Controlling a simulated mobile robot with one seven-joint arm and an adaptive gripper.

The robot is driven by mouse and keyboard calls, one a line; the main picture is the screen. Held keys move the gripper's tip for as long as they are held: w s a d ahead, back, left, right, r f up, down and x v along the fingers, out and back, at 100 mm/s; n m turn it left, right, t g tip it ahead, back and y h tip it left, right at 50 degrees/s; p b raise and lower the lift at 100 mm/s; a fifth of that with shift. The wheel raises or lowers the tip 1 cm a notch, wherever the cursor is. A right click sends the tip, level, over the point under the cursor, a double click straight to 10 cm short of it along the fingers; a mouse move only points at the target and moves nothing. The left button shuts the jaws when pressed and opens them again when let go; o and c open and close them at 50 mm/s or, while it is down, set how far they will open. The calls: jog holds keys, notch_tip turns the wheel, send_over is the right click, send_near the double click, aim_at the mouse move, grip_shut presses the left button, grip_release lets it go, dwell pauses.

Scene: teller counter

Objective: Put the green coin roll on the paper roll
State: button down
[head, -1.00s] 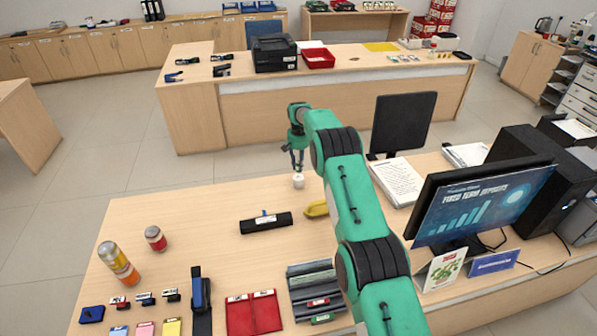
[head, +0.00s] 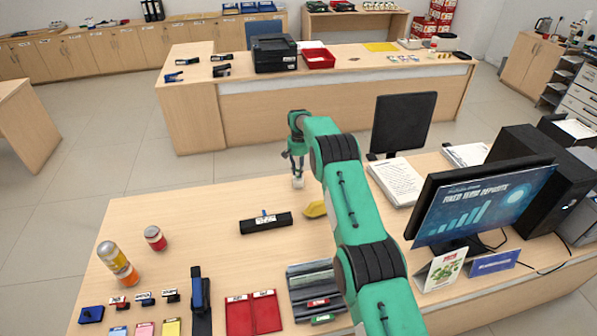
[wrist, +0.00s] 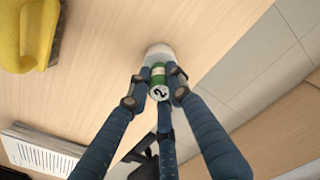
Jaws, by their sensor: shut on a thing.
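The green coin roll (wrist: 158,76) is between my gripper's fingers in the wrist view, with its end marked 2 toward the camera. My gripper (wrist: 155,88) is shut on it; it also shows in the head view (head: 297,165). The white paper roll (head: 298,182) stands near the far edge of the front counter. In the wrist view the paper roll (wrist: 159,52) shows behind the coin roll, partly hidden by it. The coin roll is above or at the paper roll's top; I cannot tell whether they touch.
A yellow object (head: 315,209) and a black bar-shaped item (head: 266,223) lie nearer on the counter. A monitor (head: 480,205) and papers (head: 397,181) stand to the right. The counter left of the paper roll is clear.

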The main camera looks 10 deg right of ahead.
aim_at(298, 167)
jog(key=shift+f, duration=0.1)
jog(key=c, duration=1.6)
grip_release()
notch_tip(298, 167, up, 12)
jog(key=shift+r+p, duration=0.15)
jog(key=shift+p, duration=0.35)
jog(key=shift+r, duration=0.1)
